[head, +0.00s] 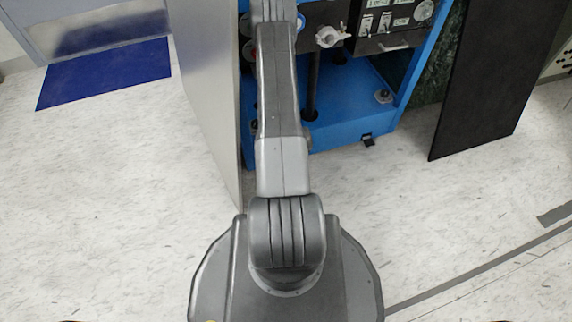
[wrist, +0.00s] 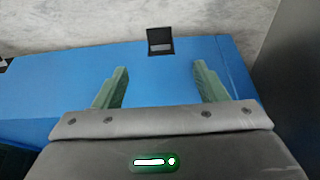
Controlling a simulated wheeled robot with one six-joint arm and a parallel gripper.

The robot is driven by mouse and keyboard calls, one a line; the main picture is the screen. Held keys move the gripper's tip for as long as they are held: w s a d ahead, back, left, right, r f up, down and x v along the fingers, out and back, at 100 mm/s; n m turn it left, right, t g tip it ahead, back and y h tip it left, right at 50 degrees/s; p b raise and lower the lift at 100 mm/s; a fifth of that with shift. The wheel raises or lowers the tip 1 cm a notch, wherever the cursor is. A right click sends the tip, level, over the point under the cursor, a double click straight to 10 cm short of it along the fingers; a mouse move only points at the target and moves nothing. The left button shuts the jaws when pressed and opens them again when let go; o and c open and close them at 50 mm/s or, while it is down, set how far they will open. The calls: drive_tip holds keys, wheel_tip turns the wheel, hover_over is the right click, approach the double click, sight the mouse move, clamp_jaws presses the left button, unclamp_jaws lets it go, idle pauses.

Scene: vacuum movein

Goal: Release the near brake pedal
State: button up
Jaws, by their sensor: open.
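A small black brake pedal with a grey plate (wrist: 160,40) sits on the edge of the blue base (wrist: 60,90) in the wrist view, with pale floor beyond it. My gripper (wrist: 163,80) is open and empty, its two green fingers apart over the blue base. The pedal lies in line with the gap between the fingers and is clear of them. In the head view a black pedal (head: 368,140) shows at the front right of the blue base; I cannot tell if it is the same one. My gripper is out of the head view.
A grey panel (head: 205,90) stands left of the blue cart and a black panel (head: 490,80) to its right. My arm covers part of the cart's front. A blue mat (head: 105,75) lies at far left. The floor in front is clear.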

drive_tip(key=b+x, duration=0.5)
drive_tip(key=x, duration=0.8)
drive_tip(key=shift+w+f, duration=0.15)
drive_tip(key=shift+f, duration=0.2)
